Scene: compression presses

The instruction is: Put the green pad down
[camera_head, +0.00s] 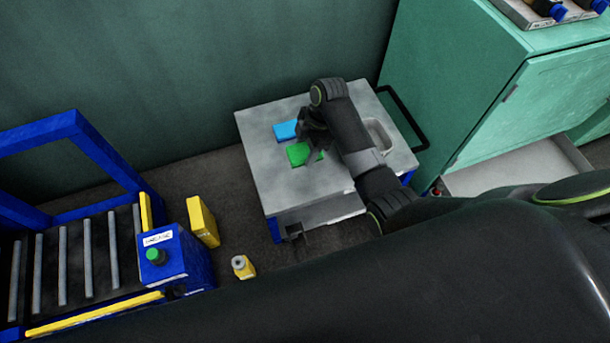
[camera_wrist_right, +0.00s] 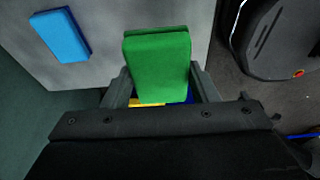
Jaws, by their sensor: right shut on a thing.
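The green pad (camera_head: 299,154) shows at my right gripper (camera_head: 316,146) over the grey top of a small cart (camera_head: 270,182). In the right wrist view the green pad (camera_wrist_right: 158,65) sits between the two fingers of my right gripper (camera_wrist_right: 160,88), which is shut on it. I cannot tell whether the pad touches the cart top. A blue pad (camera_head: 285,130) lies flat on the cart just behind the green one; it also shows at the upper left of the right wrist view (camera_wrist_right: 61,36). My left gripper is not in view.
A recessed basin (camera_head: 381,134) and a black handle (camera_head: 413,117) are at the cart's right side. A teal cabinet (camera_head: 480,80) stands to the right. A blue-framed roller conveyor (camera_head: 75,255) with a green button (camera_head: 155,255) is at the left. Bare cart top lies left of the pads.

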